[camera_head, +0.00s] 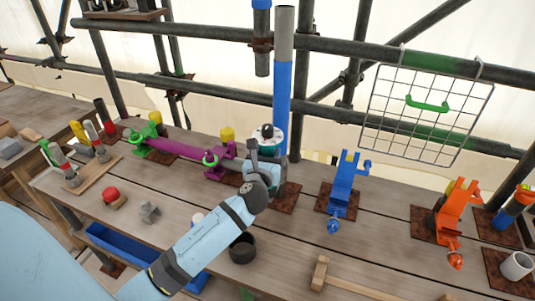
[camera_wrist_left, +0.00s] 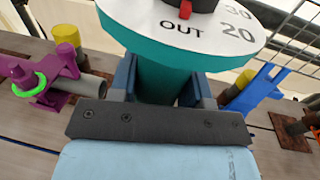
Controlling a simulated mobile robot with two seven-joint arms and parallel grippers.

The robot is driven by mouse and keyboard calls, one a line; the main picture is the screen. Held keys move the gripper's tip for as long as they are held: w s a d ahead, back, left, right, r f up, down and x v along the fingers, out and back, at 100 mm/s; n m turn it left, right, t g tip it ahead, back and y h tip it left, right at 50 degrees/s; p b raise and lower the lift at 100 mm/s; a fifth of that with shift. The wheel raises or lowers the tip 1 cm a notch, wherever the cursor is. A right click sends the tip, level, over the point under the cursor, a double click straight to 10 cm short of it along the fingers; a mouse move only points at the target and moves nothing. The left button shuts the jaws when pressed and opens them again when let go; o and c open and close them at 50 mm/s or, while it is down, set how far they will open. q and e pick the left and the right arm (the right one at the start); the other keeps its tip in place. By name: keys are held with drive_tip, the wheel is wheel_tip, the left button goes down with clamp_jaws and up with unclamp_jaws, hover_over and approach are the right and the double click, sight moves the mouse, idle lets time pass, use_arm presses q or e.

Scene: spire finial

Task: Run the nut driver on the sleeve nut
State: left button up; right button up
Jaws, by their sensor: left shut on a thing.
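My left gripper (camera_head: 264,160) is shut on a teal round body (camera_wrist_left: 165,80) at the back of the bench. A white dial (camera_wrist_left: 205,22) marked OUT, 20 and 30, with a red pointer and a dark knob, tops that body. The dial also shows in the head view (camera_head: 267,134), right in front of a blue upright post (camera_head: 282,105) with a grey top. I cannot tell whether this dial piece is the nut driver, and I cannot make out the sleeve nut. My right gripper is not in view.
A purple clamp (camera_head: 218,160) with a green ring stands left of my gripper. A blue clamp (camera_head: 345,182) and an orange clamp (camera_head: 458,212) stand to the right. A dark cup (camera_head: 242,248) and a wooden mallet (camera_head: 322,270) lie in front.

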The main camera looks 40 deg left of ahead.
sight(266, 138)
use_arm(q)
drive_tip(key=shift+w+r+p, duration=0.25)
drive_tip(key=shift+r+p, duration=0.6)
drive_tip(key=shift+p, duration=0.75)
wheel_tip(266, 138, up, 3)
drive_tip(key=p, duration=0.2)
drive_tip(key=shift+p, duration=0.35)
drive_tip(key=shift+a+r+p, duration=0.1)
drive_tip(key=shift+r+p, duration=0.2)
drive_tip(key=shift+r, duration=0.8)
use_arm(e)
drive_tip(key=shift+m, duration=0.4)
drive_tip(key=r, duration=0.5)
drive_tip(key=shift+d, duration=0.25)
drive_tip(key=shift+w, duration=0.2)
